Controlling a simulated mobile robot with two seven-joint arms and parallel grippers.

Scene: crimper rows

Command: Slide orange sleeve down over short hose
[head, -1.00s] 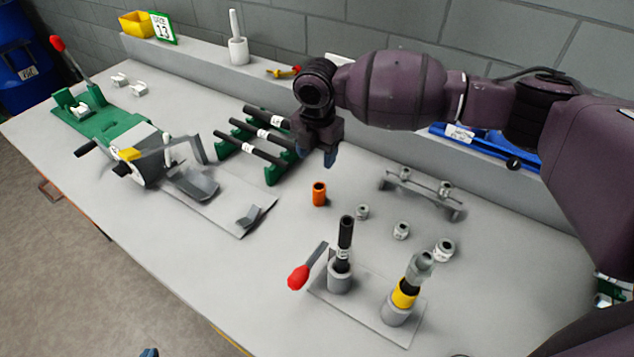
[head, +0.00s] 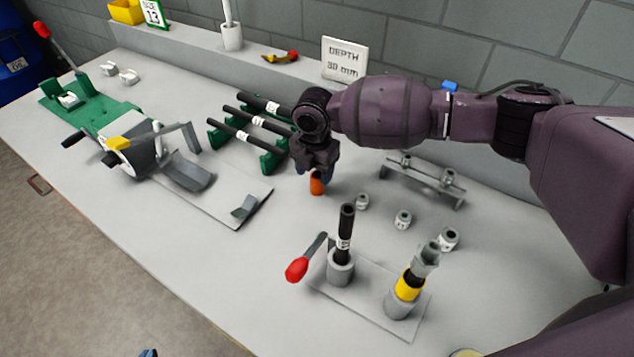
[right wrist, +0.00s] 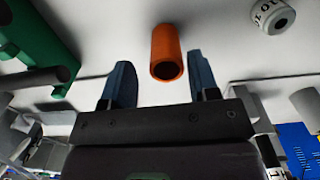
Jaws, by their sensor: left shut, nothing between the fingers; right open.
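The orange sleeve (head: 317,183) stands upright on the table, below my right gripper (head: 316,174). In the right wrist view, the sleeve (right wrist: 164,48) appears between the open fingers of my right gripper (right wrist: 160,78), with gaps on both sides; it is not gripped. A short black hose (head: 346,220) with a white label stands upright in a grey holder (head: 341,267) on a plate, nearer the front. Only a blue tip of my left gripper (head: 148,353) shows at the bottom edge; it is shut and empty.
A red-handled lever (head: 298,268) sits beside the holder. Another holder bears a hose with a yellow sleeve (head: 409,287) and grey fitting. Several loose fittings (head: 403,219) lie right of the orange sleeve. A rack with black hoses (head: 243,134) and a green crimper (head: 100,116) are left.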

